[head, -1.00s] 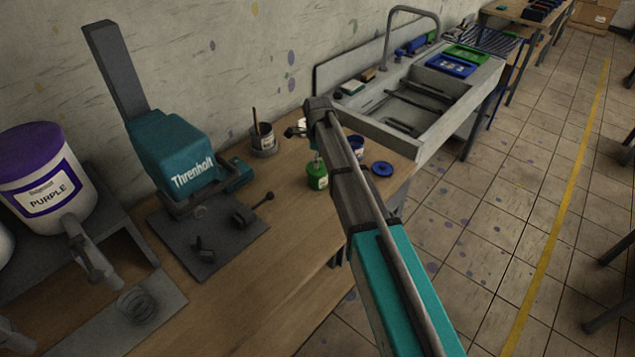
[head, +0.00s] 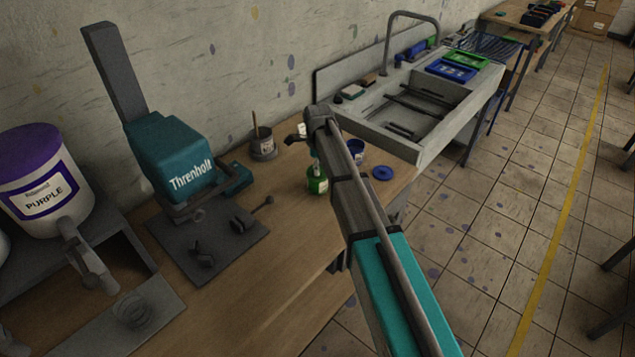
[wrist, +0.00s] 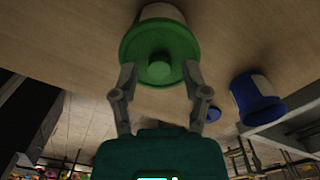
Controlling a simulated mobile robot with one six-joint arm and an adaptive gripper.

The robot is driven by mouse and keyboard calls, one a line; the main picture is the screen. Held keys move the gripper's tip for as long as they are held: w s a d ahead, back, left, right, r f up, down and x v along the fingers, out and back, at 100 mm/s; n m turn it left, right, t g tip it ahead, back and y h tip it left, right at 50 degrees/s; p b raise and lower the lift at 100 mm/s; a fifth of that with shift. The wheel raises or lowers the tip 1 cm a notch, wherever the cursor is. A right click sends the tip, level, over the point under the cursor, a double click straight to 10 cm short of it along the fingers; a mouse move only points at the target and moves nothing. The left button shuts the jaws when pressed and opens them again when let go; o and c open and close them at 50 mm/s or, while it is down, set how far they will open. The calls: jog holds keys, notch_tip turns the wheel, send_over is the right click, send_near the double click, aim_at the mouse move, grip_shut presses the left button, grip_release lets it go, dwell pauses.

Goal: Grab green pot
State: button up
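The green pot (head: 317,181) stands on the wooden bench beside my arm in the head view, with a pale label on its side. In the wrist view the green pot (wrist: 158,50) shows its round lid and knob facing me, with a pale body behind. My gripper (wrist: 158,72) is open, its two fingers on either side of the knob and overlapping the lid's edge. I cannot tell whether they touch it. In the head view my gripper is mostly hidden behind my arm.
A blue pot (head: 357,150) stands close beside the green one and also shows in the wrist view (wrist: 257,98). A blue lid (head: 383,172) lies nearby. A grey pot with a stick (head: 263,145) is to the left. The teal press (head: 175,160) and a sink (head: 415,115) flank this area.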

grip_shut()
jog(key=shift+r, duration=0.15)
jog(key=shift+r+p, duration=0.95)
jog(key=shift+p, duration=0.15)
jog(key=s+a+r+p, duration=0.1)
jog(key=s+r+p, duration=0.9)
jog(key=s, duration=0.4)
jog(key=shift+a+r+p, duration=0.3)
jog(key=shift+r+p, duration=0.1)
jog(key=shift+f, duration=0.1)
